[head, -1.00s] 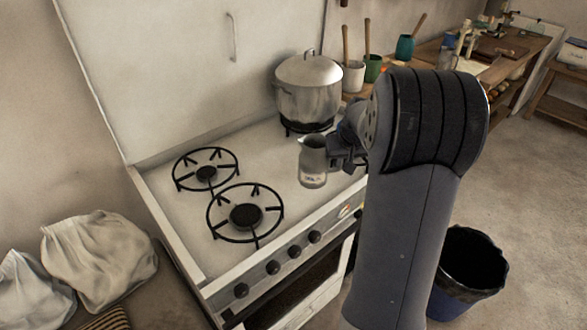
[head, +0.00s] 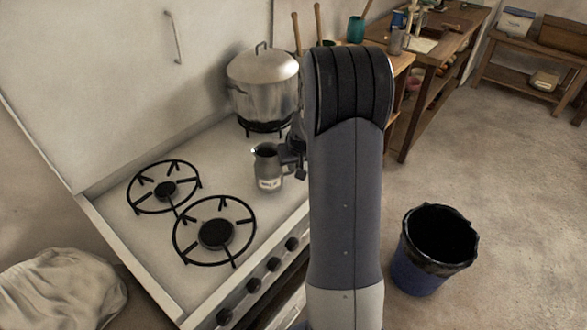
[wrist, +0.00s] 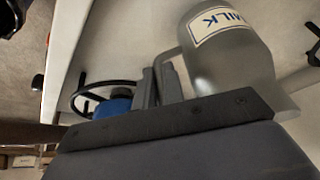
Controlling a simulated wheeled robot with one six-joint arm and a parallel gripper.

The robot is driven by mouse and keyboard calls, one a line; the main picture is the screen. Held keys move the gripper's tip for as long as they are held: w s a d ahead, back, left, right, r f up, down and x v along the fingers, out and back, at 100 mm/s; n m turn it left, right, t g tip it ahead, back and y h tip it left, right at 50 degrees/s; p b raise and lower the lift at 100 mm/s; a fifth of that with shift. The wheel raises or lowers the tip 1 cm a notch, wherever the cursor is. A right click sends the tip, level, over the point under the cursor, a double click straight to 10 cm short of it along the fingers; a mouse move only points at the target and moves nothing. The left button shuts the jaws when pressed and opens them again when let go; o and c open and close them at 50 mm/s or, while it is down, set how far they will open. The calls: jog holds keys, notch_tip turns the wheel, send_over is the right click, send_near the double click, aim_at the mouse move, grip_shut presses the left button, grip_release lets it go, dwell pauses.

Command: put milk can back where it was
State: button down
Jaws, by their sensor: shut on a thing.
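The milk can (head: 268,172) is a grey metal jug with a pale label. In the head view it is upright over the right part of the white stove top (head: 218,160), in front of the large pot. I cannot tell whether its base touches the stove. My gripper (head: 290,156) is at the can's right side, shut on it and partly hidden by my arm. In the wrist view the can (wrist: 238,62) shows large, its label reading MILK, beside my gripper's fingers (wrist: 165,85).
A lidded pot (head: 264,85) stands on a back burner. Two black burners, a rear one (head: 165,189) and a front one (head: 216,232), lie bare to the left. A bin (head: 435,248) stands on the floor at right. A workbench (head: 440,45) is behind.

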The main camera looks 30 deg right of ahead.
jog(key=shift+f, duration=1.1)
jog(key=shift+f, duration=0.1)
jog(key=c, duration=1.5)
grip_release()
jog(key=shift+s+r, duration=0.1)
jog(key=shift+r, duration=0.4)
jog(key=v, duration=1.1)
jog(key=shift+s+r+b, duration=0.1)
jog(key=shift+b, duration=0.2)
